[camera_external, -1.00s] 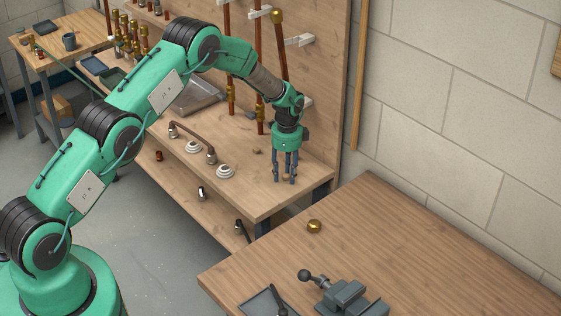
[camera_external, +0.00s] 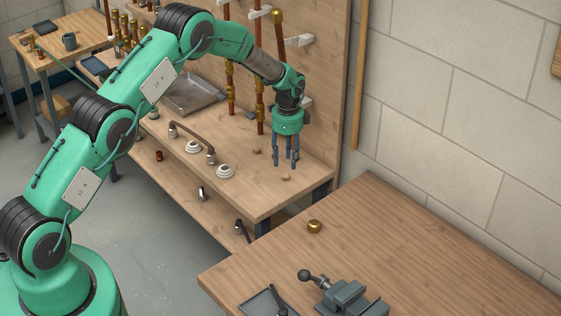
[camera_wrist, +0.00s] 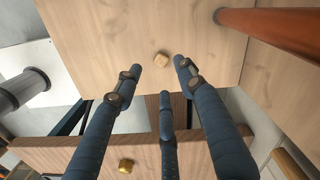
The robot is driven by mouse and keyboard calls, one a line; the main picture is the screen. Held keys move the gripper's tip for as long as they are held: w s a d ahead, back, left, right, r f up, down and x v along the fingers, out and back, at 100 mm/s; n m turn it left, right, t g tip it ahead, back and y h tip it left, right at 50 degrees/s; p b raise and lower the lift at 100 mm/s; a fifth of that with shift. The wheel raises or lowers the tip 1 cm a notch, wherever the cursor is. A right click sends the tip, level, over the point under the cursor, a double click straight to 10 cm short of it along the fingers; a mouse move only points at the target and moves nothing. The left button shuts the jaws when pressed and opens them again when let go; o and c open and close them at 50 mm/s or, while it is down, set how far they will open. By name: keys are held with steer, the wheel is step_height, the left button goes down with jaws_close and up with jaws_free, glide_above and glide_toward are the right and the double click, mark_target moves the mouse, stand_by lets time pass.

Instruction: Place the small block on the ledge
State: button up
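A small tan block (camera_external: 285,178) lies on the light wood ledge (camera_external: 262,196), near its front right end. In the wrist view, a small block (camera_wrist: 161,59) lies on the pale wood surface (camera_wrist: 120,35), just beyond my fingertips. My three-fingered gripper (camera_external: 286,164) points down above the ledge, its fingers spread and empty. It also shows in the wrist view (camera_wrist: 158,72), with a clear gap between the fingers and nothing held. A second small tan piece (camera_external: 256,151) lies farther back on the ledge.
Copper pipes (camera_external: 259,105) stand against the back panel. A curved faucet pipe (camera_external: 192,138) and white flanges (camera_external: 225,171) are to the left. A brown table (camera_external: 400,230) in front holds a brass fitting (camera_external: 314,226) and a grey vise (camera_external: 350,300).

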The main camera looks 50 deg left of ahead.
steer(key=shift+r, duration=2.9)
steer(key=shift+r, duration=0.1)
